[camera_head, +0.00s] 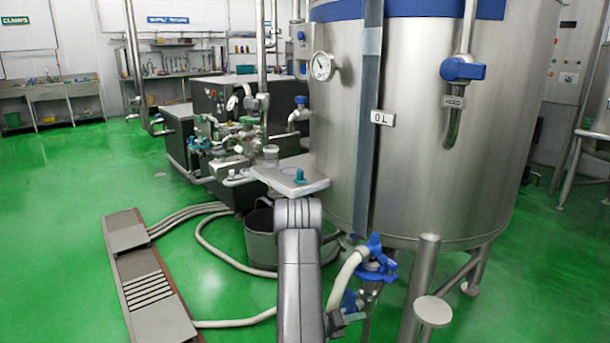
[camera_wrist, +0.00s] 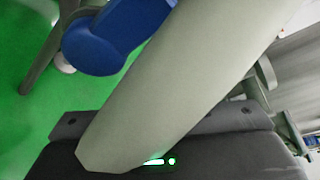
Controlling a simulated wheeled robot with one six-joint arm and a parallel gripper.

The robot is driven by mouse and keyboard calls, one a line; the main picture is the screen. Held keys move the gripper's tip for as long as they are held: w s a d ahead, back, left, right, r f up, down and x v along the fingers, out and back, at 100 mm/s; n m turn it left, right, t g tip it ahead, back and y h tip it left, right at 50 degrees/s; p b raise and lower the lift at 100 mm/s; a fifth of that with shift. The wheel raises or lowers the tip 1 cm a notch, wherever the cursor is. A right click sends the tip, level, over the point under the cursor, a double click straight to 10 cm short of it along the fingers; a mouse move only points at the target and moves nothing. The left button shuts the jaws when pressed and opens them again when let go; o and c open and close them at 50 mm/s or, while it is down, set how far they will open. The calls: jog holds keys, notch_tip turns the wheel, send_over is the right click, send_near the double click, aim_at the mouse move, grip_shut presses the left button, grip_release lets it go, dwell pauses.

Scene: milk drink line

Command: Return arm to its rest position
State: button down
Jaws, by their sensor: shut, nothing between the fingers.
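My grey arm (camera_head: 299,265) rises from the bottom middle of the head view, in front of the big steel tank (camera_head: 440,140). The dark body of my gripper (camera_wrist: 215,147) fills the bottom of the wrist view. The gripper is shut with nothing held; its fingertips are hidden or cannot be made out. A thick pale tube-like thing (camera_wrist: 185,85) crosses diagonally in front of it; I cannot tell if they touch. A blue part (camera_wrist: 112,35) shows beyond its upper left side.
A cream hose (camera_head: 348,277) and blue-handled outlet valve (camera_head: 374,262) sit close right of my arm. A small steel shelf (camera_head: 315,184) carries a cup (camera_head: 271,153) and teal fitting (camera_head: 299,176). A bucket (camera_head: 260,243) stands behind.

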jog(key=shift+s+d+f+m+t+y+b, duration=0.1)
jog(key=shift+f+m+t+y+b, duration=0.3)
jog(key=shift+f+m+b, duration=0.5)
jog(key=shift+s+d+f+m+t+y+b, duration=0.15)
jog(key=shift+f+m+y+b, duration=0.45)
jog(key=shift+m, duration=0.65)
jog(key=shift+s+d+f+m+t+y+b, duration=0.1)
jog(key=shift+f+m+t+y+b, duration=0.25)
jog(key=shift+f+m+b, duration=0.45)
jog(key=shift+a+m, duration=0.1)
jog(key=shift+m, duration=0.15)
